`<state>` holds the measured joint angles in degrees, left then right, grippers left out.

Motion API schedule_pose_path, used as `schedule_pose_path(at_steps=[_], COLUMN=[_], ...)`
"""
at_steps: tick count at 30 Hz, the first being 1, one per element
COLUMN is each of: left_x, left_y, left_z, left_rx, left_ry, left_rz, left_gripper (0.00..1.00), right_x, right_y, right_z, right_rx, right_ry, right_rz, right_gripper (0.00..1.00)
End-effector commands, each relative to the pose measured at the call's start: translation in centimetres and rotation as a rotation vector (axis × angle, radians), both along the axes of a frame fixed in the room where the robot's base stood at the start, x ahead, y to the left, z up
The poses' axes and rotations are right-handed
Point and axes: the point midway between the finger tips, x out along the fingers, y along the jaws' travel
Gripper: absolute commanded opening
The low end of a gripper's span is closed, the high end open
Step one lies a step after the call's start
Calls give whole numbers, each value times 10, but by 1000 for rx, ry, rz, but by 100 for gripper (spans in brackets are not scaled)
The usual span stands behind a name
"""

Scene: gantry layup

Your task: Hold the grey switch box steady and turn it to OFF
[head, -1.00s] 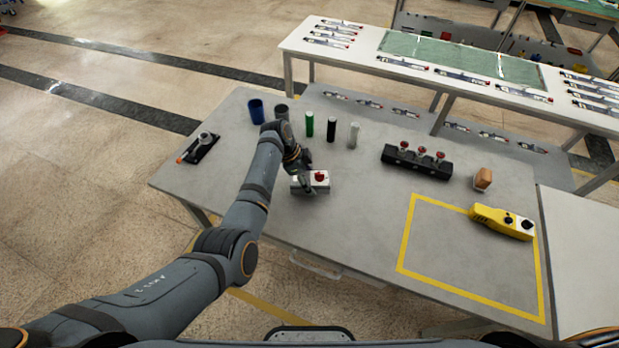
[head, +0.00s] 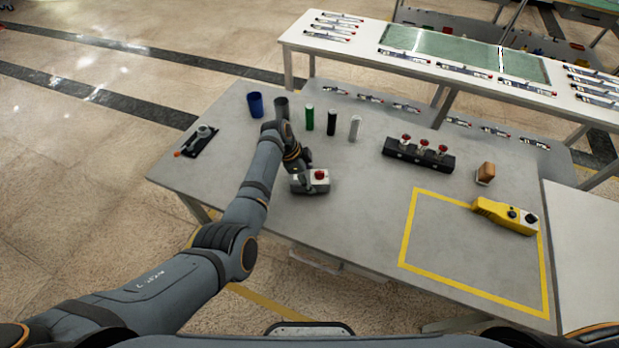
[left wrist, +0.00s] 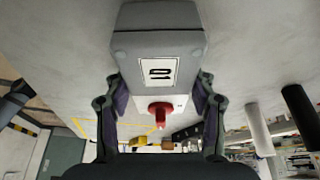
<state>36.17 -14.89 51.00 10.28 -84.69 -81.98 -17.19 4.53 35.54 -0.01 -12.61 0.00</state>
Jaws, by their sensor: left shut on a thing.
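The grey switch box (head: 316,187) stands on the grey table near its front edge, with a red knob (head: 320,174) on it. In the left wrist view the box (left wrist: 160,45) shows close up, with a white label and the red knob (left wrist: 160,112). My left gripper (head: 303,181) is at the left part of the box. Its two fingers, also in the left wrist view (left wrist: 160,95), are shut on opposite sides of the box. I cannot tell which setting the knob points to. My right gripper is not in view.
Behind the box stand a blue cup (head: 255,105), a dark cup (head: 281,107), and green (head: 310,118), black (head: 332,122) and white (head: 354,128) cylinders. A black block with red knobs (head: 418,155) and a yellow device (head: 505,216) lie right. The yellow-taped area (head: 408,227) is mostly bare.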

Motion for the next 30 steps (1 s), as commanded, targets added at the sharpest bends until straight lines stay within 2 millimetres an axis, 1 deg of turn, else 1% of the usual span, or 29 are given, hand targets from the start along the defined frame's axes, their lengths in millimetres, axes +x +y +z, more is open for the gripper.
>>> schedule_pose_path(at_steps=[8,30], left_x=[1,1], left_y=[0,0], left_z=[-3,2], left_rx=[-1,0], left_ry=[-2,-2], left_rz=[1,1], left_gripper=[14,14], right_x=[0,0], right_y=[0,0], right_z=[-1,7], right_rx=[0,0], right_ry=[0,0], right_rz=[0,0], right_gripper=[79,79])
